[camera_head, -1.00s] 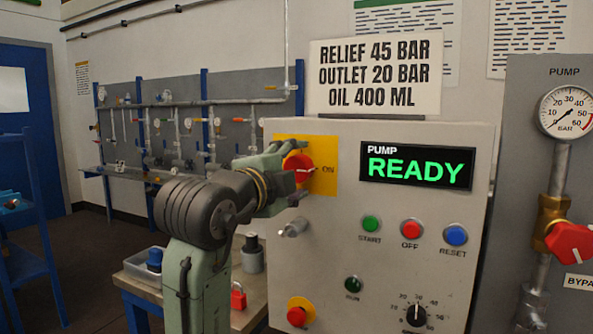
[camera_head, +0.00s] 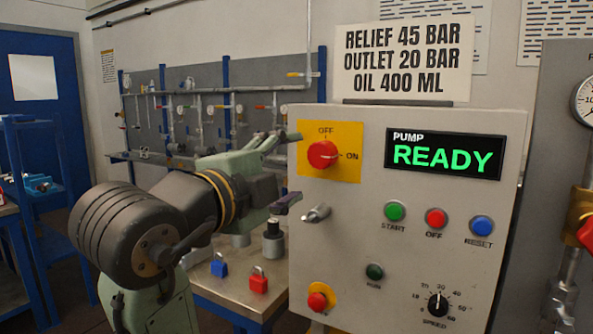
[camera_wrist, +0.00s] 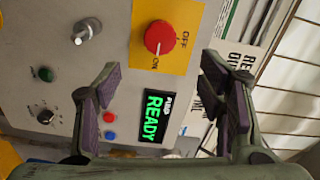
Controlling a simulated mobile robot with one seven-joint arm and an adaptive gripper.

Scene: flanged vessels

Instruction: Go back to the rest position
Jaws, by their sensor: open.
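My gripper (camera_head: 287,170) is open and empty, just left of the pump control panel (camera_head: 345,240) in the head view. In the wrist view its two fingers (camera_wrist: 165,95) stand wide apart with the panel beyond them. The red rotary switch (camera_head: 322,155) on its yellow plate points to ON; it also shows in the wrist view (camera_wrist: 159,38), clear of both fingers.
A workbench (camera_head: 225,291) below my arm holds a blue padlock (camera_head: 219,266), a red padlock (camera_head: 258,281) and grey cylindrical parts. A blue shelf (camera_head: 35,220) stands at the left.

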